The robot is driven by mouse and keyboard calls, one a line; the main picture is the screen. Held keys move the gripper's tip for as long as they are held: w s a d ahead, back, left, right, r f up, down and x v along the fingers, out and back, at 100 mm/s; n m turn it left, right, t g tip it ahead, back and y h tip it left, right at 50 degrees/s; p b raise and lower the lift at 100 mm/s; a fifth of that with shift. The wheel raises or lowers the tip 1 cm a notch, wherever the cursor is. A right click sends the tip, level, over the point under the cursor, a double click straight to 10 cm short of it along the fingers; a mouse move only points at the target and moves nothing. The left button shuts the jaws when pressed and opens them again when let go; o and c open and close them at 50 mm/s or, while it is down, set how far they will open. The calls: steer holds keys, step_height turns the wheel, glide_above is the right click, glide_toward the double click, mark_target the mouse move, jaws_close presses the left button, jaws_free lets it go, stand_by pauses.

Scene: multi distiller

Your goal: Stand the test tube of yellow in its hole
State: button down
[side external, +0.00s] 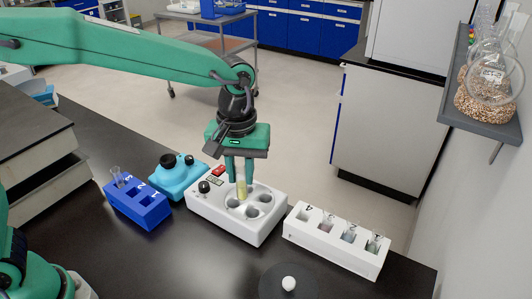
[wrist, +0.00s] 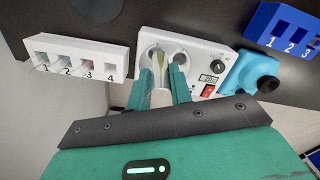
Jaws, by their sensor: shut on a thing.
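The test tube of yellow (side external: 241,189) is upright between the fingers of my gripper (side external: 241,180). It also shows in the wrist view (wrist: 159,62), between my gripper's fingertips (wrist: 163,80). My gripper is shut on it. The tube is over the round recesses of a white machine (side external: 215,216) with a black knob, a small display and a red switch. I cannot tell whether the tube's lower end is inside a recess or just above it. A white rack (side external: 330,252) numbered 1 to 4 holds tubes in holes 1, 2 and 3; hole 4 looks empty.
A dark disc (side external: 270,284) with a white knob lies near the front. The dark bench between is clear.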

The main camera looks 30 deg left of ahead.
steer(key=s+a+f+n, duration=0.1)
steer(key=s+a+n, duration=0.2)
steer(key=a, duration=0.9)
steer(key=s+a+f+n, duration=0.1)
steer(key=s+a+n, duration=0.3)
steer(key=a, duration=0.8)
steer(key=shift+s+f, duration=0.25)
steer(key=shift+s, duration=0.45)
steer(key=shift+a+f, duration=0.1)
steer(key=shift+f, duration=0.05)
steer(key=shift+f, duration=2.05)
steer(key=shift+f, duration=0.45)
steer(key=shift+f, duration=0.4)
steer(key=shift+f, duration=0.35)
steer(key=shift+f, duration=0.35)
